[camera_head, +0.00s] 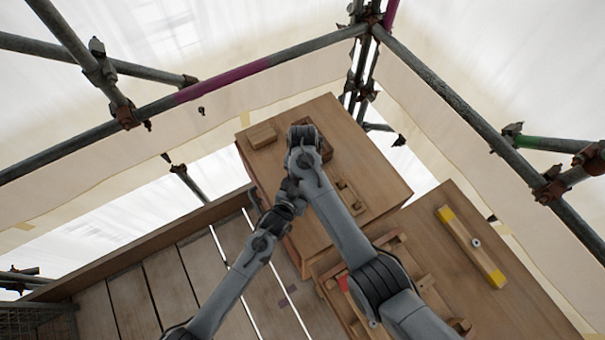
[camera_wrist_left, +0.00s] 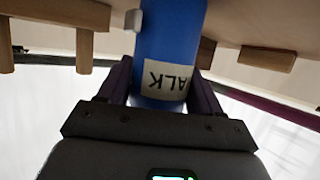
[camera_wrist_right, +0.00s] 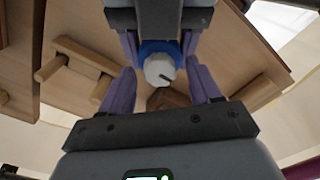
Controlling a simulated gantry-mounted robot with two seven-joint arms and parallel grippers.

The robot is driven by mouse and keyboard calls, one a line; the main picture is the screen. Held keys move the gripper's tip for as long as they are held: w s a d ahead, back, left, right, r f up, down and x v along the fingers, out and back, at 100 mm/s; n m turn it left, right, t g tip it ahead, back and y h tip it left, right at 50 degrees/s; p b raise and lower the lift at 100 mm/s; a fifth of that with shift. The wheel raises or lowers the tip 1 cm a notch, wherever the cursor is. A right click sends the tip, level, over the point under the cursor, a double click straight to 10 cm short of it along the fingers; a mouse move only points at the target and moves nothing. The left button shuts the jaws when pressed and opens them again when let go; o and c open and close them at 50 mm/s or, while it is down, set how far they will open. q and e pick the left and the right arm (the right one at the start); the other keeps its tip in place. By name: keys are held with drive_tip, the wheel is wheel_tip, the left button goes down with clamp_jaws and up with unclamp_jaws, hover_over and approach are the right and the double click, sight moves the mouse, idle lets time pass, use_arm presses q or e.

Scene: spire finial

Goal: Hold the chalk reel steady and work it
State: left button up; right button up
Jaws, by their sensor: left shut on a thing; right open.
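The chalk reel (camera_wrist_left: 172,35) is a blue cylinder with a white label, its lettering upside down in the left wrist view. My left gripper (camera_wrist_left: 162,88) is shut around it, one purple finger on each side. In the right wrist view the reel (camera_wrist_right: 147,47) shows its round white end (camera_wrist_right: 159,69) with a dark bar on it. My right gripper (camera_wrist_right: 162,88) is open, its fingers on either side of that end with gaps between. The left gripper's fingers also show at the top there. In the head view my arms hide the reel and both fingertips.
A wooden worktop (camera_head: 375,165) lies beneath my arms, with a wooden block (camera_head: 262,135) at its far left. A second worktop to the right carries a yellow-ended bar (camera_head: 470,247). Scaffold tubes (camera_head: 235,74) and pale sheeting surround the place. Planks (camera_head: 155,300) lie at lower left.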

wheel_tip(320, 180, up, 12)
idle(0.7)
use_arm(q)
drive_tip(key=o, duration=1.2)
